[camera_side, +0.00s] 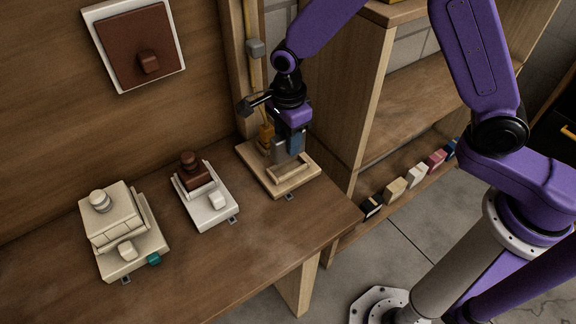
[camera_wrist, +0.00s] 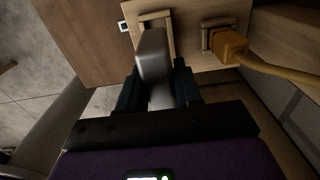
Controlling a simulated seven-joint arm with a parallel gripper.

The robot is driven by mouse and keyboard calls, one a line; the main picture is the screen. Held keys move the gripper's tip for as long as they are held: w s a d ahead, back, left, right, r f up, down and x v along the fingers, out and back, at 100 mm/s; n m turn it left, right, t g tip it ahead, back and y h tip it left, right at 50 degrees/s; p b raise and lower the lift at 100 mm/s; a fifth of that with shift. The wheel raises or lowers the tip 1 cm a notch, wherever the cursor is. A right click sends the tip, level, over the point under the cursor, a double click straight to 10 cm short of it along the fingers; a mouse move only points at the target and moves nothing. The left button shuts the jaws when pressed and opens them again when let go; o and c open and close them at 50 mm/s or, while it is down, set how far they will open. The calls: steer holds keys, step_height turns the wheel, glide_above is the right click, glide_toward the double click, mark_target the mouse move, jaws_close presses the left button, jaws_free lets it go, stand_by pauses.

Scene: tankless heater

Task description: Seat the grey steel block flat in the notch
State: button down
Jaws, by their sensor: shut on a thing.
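My gripper (camera_side: 287,146) is over the light wooden base (camera_side: 256,172) at the right end of the bench. In the wrist view my gripper (camera_wrist: 157,88) has its two dark fingers shut on the grey steel block (camera_wrist: 153,58). The block also shows in the side view (camera_side: 278,154), roughly upright. The notch is the low wooden frame (camera_side: 291,170) on the base; it shows in the wrist view (camera_wrist: 156,18) just past the block's end. The block covers part of the notch. I cannot tell whether they touch.
An orange plug (camera_wrist: 232,46) with a yellow cable sits in a second holder beside the notch. A white base with a brown block (camera_side: 194,178) and a cream unit (camera_side: 117,219) stand to the left. A wooden shelf (camera_side: 340,120) rises at the right.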

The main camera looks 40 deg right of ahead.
steer(key=shift+f, duration=1.55)
steer(key=shift+f, duration=1.15)
stand_by(1.0)
steer(key=c, duration=0.7)
jaws_free()
step_height(320, 180, up, 17)
steer(key=shift+r, duration=0.2)
stand_by(0.4)
